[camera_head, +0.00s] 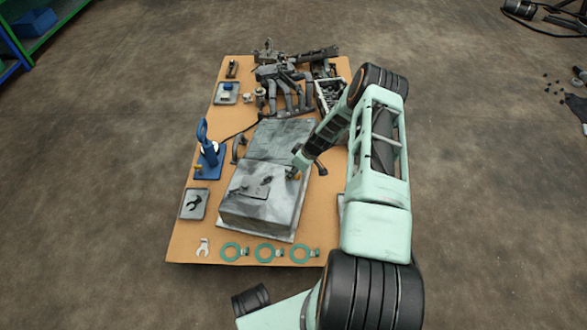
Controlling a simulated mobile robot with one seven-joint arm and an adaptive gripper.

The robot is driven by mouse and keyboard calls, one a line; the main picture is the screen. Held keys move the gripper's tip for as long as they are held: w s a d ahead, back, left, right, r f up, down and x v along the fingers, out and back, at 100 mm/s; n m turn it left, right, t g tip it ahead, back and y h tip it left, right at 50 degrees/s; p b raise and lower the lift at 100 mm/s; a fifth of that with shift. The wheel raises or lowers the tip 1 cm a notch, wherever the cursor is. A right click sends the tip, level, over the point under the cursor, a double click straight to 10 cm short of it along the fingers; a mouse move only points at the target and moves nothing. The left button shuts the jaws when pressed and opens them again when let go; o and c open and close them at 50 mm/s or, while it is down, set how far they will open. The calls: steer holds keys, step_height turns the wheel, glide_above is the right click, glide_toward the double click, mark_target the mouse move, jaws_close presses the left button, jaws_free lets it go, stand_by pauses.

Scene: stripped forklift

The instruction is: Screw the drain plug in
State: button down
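A large grey metal pan-like part (262,205), with a raised box-shaped section at its near end, lies on the orange-brown board. My mint-green arm reaches in from the right. My gripper (294,173) is small in view, low at the right side of the grey part. I cannot tell whether it touches the part. Something small and dark shows at its tip, too small to identify. I cannot tell whether the fingers are open or shut. I cannot make out the drain plug or its hole with certainty.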

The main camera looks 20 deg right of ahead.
steer(key=shift+s+a+m+t+h, duration=0.15)
steer(key=shift+m+t+h, duration=0.2)
steer(key=shift+m, duration=0.95)
steer(key=shift+a+r+m+h+p, duration=0.1)
steer(key=shift+a+m+h+p, duration=0.15)
steer(key=shift+m+p, duration=0.3)
steer(key=m, duration=0.1)
steer(key=m+h, duration=0.1)
steer(key=m, duration=0.1)
steer(key=shift+a+m, duration=0.25)
steer(key=shift+m, duration=0.1)
steer(key=shift+m+h, duration=0.6)
steer(key=shift+m, duration=0.2)
steer(key=shift+a+m+h, duration=0.2)
steer(key=shift+m+h, duration=0.1)
steer(key=shift+m, duration=0.4)
steer(key=shift+w+a+m+h, duration=0.1)
steer(key=shift+m+h, duration=0.2)
steer(key=shift+m, duration=0.65)
steer(key=shift+w+a+m+h, duration=0.1)
steer(key=shift+m+h, duration=0.2)
steer(key=shift+m, duration=0.65)
